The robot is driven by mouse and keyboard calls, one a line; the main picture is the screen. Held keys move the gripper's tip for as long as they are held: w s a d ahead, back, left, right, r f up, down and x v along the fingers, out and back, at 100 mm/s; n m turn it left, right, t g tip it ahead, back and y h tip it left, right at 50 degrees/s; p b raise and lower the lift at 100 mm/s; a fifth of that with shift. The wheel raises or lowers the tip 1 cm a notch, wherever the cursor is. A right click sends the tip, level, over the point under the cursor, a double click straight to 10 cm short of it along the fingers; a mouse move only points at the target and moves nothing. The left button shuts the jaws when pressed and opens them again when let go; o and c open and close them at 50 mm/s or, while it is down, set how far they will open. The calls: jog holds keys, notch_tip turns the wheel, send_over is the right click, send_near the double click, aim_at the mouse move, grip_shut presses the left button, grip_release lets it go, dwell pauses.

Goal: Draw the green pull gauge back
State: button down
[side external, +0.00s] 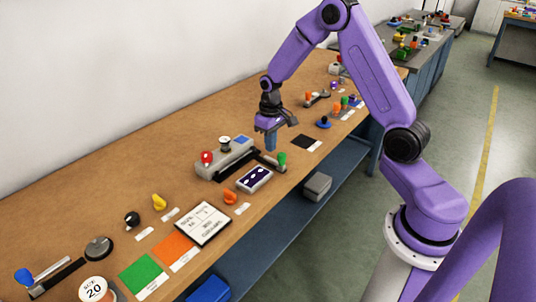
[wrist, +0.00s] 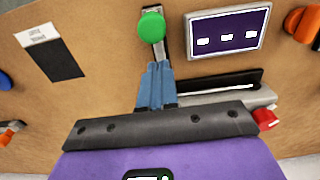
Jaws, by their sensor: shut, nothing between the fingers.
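The green pull gauge knob (side external: 282,158) stands at the front end of a thin bar that runs out from a grey creel body (side external: 212,167). In the wrist view the green knob (wrist: 151,26) is at the top, just beyond my fingertips, with the metal bar beneath it. My gripper (side external: 270,148) points down beside the knob, on its left in the side view. Its blue fingers (wrist: 157,68) are together and empty. The fingers hide part of the bar. I cannot tell whether they touch it.
A dark display box (side external: 254,179) stands close by, also in the wrist view (wrist: 227,32). A red knob (side external: 207,157) sits on the creel body. A black pad (side external: 306,141) lies to the right. An orange knob (side external: 229,197) stands near the front edge.

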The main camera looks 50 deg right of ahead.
aim_at(270, 159)
jog(key=shift+r, duration=2.6)
jog(key=s+a+r+n, duration=0.3)
jog(key=s+a, duration=0.4)
jog(key=s+a+r+n, duration=0.3)
jog(key=s+a, duration=0.3)
jog(key=a, duration=0.1)
jog(key=s+a+r+n, duration=0.1)
jog(key=s+n, duration=0.5)
jog(key=s, duration=1.2)
jog(key=shift+s+a+r+n, duration=0.15)
jog(key=shift+s+r+n, duration=0.2)
jog(key=shift+r, duration=0.25)
